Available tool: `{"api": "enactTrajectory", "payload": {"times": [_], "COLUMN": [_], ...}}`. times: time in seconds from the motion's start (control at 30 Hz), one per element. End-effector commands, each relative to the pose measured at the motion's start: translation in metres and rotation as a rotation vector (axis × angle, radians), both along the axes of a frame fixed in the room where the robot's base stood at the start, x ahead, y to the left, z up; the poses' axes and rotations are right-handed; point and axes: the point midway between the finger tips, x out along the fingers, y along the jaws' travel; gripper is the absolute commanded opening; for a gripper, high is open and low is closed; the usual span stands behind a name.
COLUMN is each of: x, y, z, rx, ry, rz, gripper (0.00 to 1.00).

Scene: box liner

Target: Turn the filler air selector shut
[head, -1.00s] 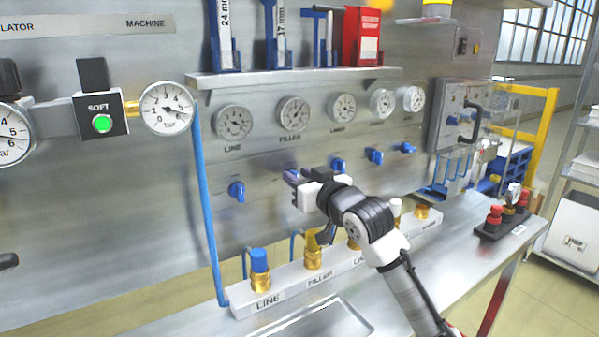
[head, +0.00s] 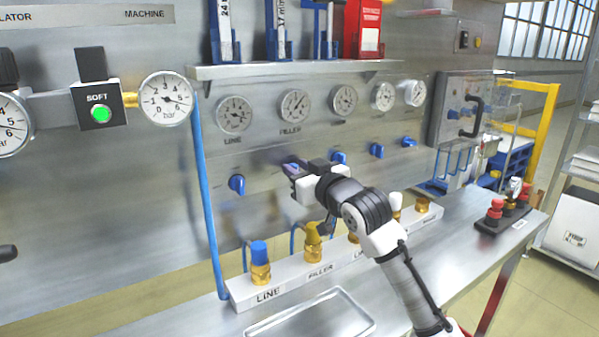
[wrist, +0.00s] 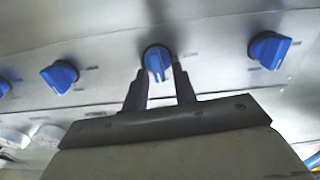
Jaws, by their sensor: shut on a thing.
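The filler air selector is a blue knob (head: 291,163) on the steel panel, below the gauge marked FILLER (head: 294,105). In the head view my gripper (head: 296,170) partly covers it. In the wrist view the knob (wrist: 156,59) sits between my two dark fingertips (wrist: 159,72), and my gripper is shut on it. Its raised grip runs nearly up and down in that picture, while the neighbouring knobs' grips are tilted. The FILLER gauge needle points up and to the right.
The line knob (head: 237,184) is to the left, and other blue knobs (head: 376,151) are to the right. Below, a block with brass fittings (head: 313,250) stands on the bench. A blue hose (head: 207,200) runs down at the left.

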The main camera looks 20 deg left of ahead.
Motion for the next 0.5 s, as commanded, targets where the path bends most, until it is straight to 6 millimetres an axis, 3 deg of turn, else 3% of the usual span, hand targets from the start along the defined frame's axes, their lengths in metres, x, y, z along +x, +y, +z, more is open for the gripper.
{"api": "enactTrajectory", "payload": {"times": [0.5], "x": [-0.0051], "y": [0.0041], "z": [-0.0060], "rx": [-0.275], "ry": [-0.351], "rz": [0.002], "gripper": [0.05]}}
